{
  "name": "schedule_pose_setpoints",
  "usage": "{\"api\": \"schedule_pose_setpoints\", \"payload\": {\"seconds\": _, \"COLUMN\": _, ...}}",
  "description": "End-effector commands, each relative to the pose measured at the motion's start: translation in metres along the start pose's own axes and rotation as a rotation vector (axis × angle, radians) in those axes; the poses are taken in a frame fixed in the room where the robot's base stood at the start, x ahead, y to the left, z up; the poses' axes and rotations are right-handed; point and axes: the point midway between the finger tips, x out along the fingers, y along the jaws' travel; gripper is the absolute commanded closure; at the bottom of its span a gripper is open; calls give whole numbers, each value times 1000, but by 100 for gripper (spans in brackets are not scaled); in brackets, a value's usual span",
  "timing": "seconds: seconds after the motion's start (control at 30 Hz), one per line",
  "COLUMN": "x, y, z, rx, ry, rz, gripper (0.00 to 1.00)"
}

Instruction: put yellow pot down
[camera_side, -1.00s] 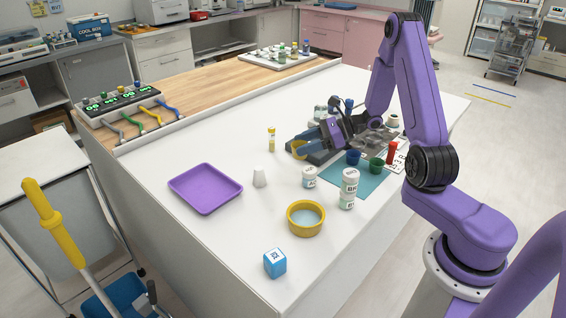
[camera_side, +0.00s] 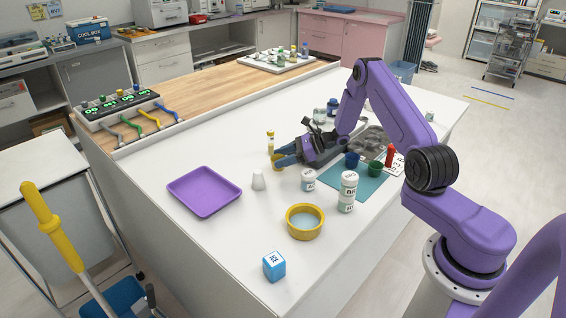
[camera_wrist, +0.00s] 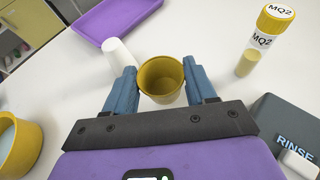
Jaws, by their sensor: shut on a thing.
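The small yellow pot (camera_wrist: 161,93) is upright and held between the two blue fingers of my gripper (camera_wrist: 160,82). In the side view the pot (camera_side: 275,162) shows partly beside the blue fingers of my gripper (camera_side: 281,158), low over the white table (camera_side: 222,258). I cannot tell whether its base touches the table. The pot looks empty inside in the wrist view. The fingers are shut on its sides.
The yellow-capped MQ2 vial (camera_wrist: 262,40) stands close by on the right, the white tapered piece (camera_wrist: 118,60) close on the left. A purple tray (camera_side: 205,191), a wide yellow bowl (camera_side: 305,222), white jars (camera_side: 348,191) and a grey RINSE box (camera_wrist: 285,130) stand around.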

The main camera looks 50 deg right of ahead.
Motion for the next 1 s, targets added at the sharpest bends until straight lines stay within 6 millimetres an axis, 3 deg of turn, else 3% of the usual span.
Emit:
{"api": "schedule_pose_setpoints", "payload": {"seconds": 0.17, "x": 7, "y": 0, "z": -17, "rx": 1, "ry": 0, "rz": 1, "gripper": 73}}
{"api": "schedule_pose_setpoints", "payload": {"seconds": 0.57, "x": 8, "y": 0, "z": -20, "rx": 0, "ry": 0, "rz": 0, "gripper": 73}}
{"api": "schedule_pose_setpoints", "payload": {"seconds": 0.6, "x": 8, "y": 0, "z": -21, "rx": 0, "ry": 0, "rz": 0, "gripper": 41}}
{"api": "schedule_pose_setpoints", "payload": {"seconds": 0.67, "x": 8, "y": 0, "z": -21, "rx": -1, "ry": 0, "rz": 0, "gripper": 22}}
{"api": "schedule_pose_setpoints", "payload": {"seconds": 1.0, "x": 8, "y": 0, "z": -19, "rx": -1, "ry": 0, "rz": 0, "gripper": 19}}
